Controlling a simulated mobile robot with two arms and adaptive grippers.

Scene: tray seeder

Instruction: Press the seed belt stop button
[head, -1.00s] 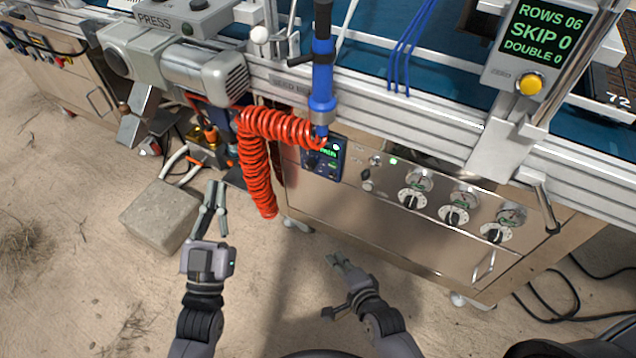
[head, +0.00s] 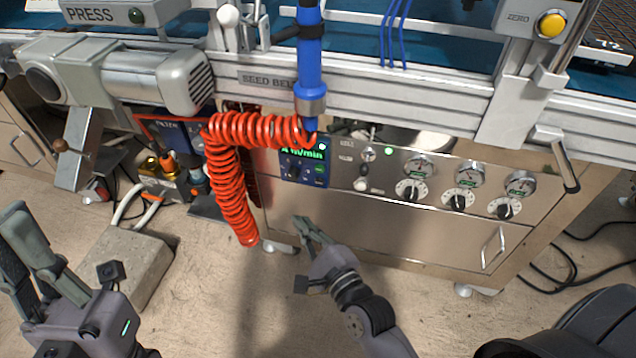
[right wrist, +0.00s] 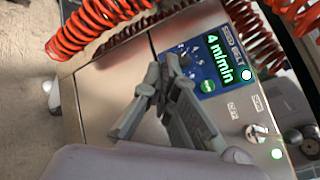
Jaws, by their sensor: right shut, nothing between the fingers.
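The blue seed belt control panel (head: 318,181) is on the steel cabinet front, partly behind the red coiled hose. I cannot make out a stop button; my right fingers cover part of the panel's edge there. My right gripper (head: 303,222) is shut and empty, below the panel and apart from it in the head view. It also shows in the right wrist view (right wrist: 168,68). My left gripper (head: 12,228) is open and empty at the left.
The red coiled hose (head: 228,180) hangs left of the panel, under a blue tube (head: 309,60). Gauges and dials (head: 458,201) line the cabinet to the right. A concrete block (head: 125,262) sits on the floor at left. The lower cabinet front is clear.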

